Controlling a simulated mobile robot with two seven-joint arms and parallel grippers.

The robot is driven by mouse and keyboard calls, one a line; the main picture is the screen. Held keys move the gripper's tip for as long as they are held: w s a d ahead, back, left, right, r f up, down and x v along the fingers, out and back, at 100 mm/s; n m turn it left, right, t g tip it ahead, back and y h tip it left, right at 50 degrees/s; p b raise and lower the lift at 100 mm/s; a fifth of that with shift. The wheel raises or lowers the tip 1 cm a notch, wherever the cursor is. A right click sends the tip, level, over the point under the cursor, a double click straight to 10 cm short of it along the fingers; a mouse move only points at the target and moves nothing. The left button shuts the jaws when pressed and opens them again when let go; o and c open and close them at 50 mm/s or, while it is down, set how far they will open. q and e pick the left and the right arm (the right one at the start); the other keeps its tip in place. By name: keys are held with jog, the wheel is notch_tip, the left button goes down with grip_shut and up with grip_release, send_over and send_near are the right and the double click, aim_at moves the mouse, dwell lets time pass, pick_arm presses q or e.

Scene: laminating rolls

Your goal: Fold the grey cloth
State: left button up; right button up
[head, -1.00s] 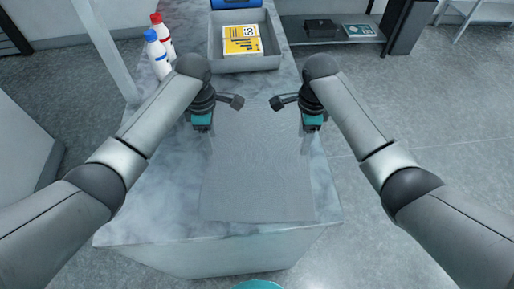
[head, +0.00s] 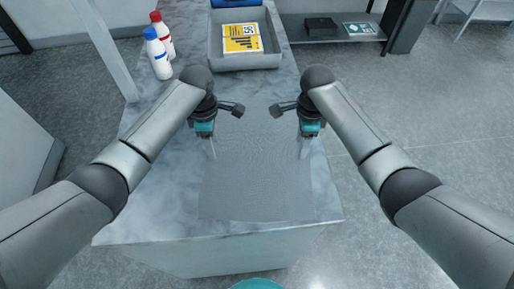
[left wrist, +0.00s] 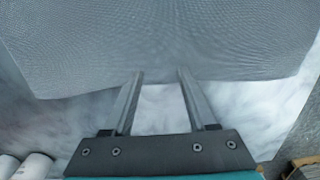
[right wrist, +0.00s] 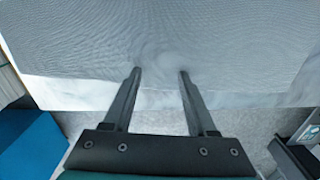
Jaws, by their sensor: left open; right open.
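The grey cloth (head: 256,180) lies flat and spread out on the marble-patterned counter. My left gripper (head: 213,155) is at the cloth's left side and my right gripper (head: 304,154) at its right side. In the left wrist view, the open fingers (left wrist: 160,74) overlap one edge of the cloth (left wrist: 160,35). In the right wrist view, the open fingers (right wrist: 160,72) likewise reach over an edge of the cloth (right wrist: 160,35). Neither gripper holds cloth. I cannot tell whether the fingertips touch it. The cloth's far edge is partly hard to make out.
A grey tray (head: 216,58) with a yellow-and-white pack (head: 242,38) stands behind the cloth. Two white bottles, one blue-capped (head: 158,58) and one red-capped (head: 163,38), stand at the back left. The counter's front edge (head: 215,238) lies close to the cloth.

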pick_arm(q)
jog(key=shift+f, duration=0.1)
jog(key=shift+c, duration=0.2)
pick_arm(e)
jog(key=shift+c, duration=0.2)
pick_arm(q)
jog(key=shift+s, duration=0.1)
grip_shut()
pick_arm(e)
jog(key=shift+s+f, duration=0.1)
grip_shut()
dwell(0.4)
